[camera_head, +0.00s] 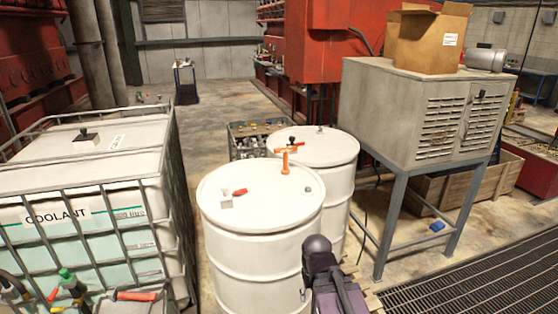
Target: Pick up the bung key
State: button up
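An orange T-shaped tool (285,162), which looks like the bung key, stands upright at the back right of the front white drum's lid (250,212). Its crossbar rises in front of the second white drum (336,150). A small red item (240,192) and a small pale block (226,202) also lie on the front drum's lid. A dark part of my arm shows at the bottom centre, in front of the drums. My gripper's fingers cannot be seen.
A caged coolant tank (85,215) stands close on the left. A grey louvred cabinet (385,110) on legs, with a cardboard box (432,38) on top, stands at right. A crate of bottles (243,140) is behind the drums. The floor beyond is mostly open.

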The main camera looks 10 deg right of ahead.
aim_at(285, 172)
jog(key=i, duration=0.85)
jog(key=z, duration=0.05)
